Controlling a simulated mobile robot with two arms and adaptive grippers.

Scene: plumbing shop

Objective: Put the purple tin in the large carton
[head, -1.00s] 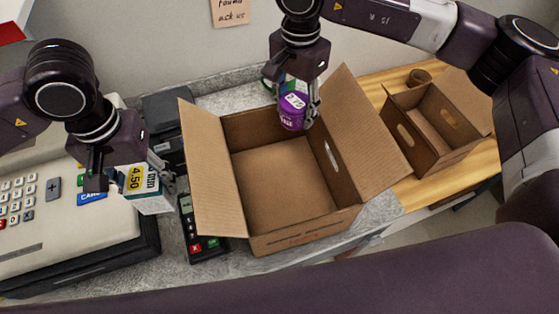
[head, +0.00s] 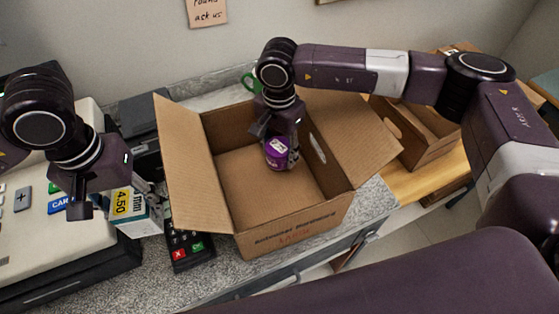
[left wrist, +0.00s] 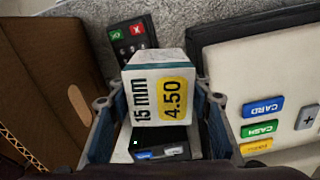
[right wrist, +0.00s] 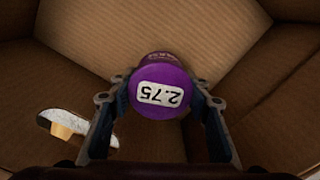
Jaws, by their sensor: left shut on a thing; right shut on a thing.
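The large carton (head: 290,243) stands open on the counter with its flaps spread. The purple tin (head: 277,153) is inside the carton's opening, toward its back. My right gripper (head: 281,150) is shut on it from above. In the right wrist view the tin (right wrist: 160,95) sits between both fingers with its 2.75 label up; whether it touches the carton floor I cannot tell. My left gripper (head: 141,205) is shut on a white box (head: 137,219) with a yellow 4.50 label, left of the carton. The left wrist view also shows this box (left wrist: 158,95) between the fingers.
A card terminal (head: 190,250) lies against the carton's left side. A cash register (head: 70,245) fills the left. A smaller carton (head: 430,140) stands on the wooden surface at right. A green mug (head: 251,82) is behind the large carton.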

